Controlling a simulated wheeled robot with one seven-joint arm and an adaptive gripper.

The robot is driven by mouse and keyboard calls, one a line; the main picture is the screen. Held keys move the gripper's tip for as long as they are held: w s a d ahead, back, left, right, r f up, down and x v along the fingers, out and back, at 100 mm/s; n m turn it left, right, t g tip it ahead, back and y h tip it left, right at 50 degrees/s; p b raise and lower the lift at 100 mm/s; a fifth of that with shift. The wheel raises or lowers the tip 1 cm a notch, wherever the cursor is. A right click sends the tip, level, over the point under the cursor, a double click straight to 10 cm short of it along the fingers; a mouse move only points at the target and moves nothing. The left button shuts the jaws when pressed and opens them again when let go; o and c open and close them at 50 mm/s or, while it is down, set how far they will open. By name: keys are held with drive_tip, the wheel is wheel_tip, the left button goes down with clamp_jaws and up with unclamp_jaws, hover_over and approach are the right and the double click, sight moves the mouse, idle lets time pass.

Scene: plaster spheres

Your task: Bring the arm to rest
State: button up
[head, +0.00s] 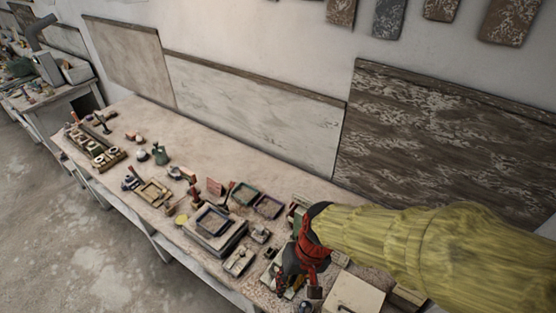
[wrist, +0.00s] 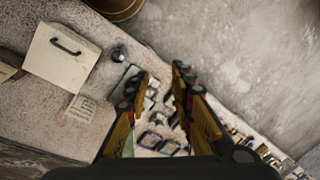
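My arm (head: 410,240), in a yellow cover, reaches in from the right in the head view. My gripper (head: 298,290) hangs at its end over the front right part of the workbench (head: 260,150). In the wrist view my gripper (wrist: 158,84) shows two fingers apart, with nothing held between them. The bench top and small objects show below and between the fingers. The gripper hides part of the bench clutter in the head view. I cannot tell how high the fingertips are above the bench.
A pale box with a dark handle (wrist: 62,55) stands near the gripper. Trays (head: 213,220) and small tools crowd the bench's front middle. A green jug (head: 160,155) stands farther left. The bench's back strip is clear. Wall panels (head: 250,105) rise behind.

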drive_tip(key=s+d+f+t+h+b, duration=0.1)
drive_tip(key=d+t+b, duration=0.2)
drive_tip(key=d+b, duration=0.5)
drive_tip(key=d+f+m+t+h+b, duration=0.1)
drive_tip(key=d+f+t+b, duration=0.1)
drive_tip(key=d+b, duration=0.6)
drive_tip(key=shift+s+f+t+b, duration=0.3)
drive_tip(key=shift+s+t+b, duration=0.1)
drive_tip(key=shift+b, duration=1.9)
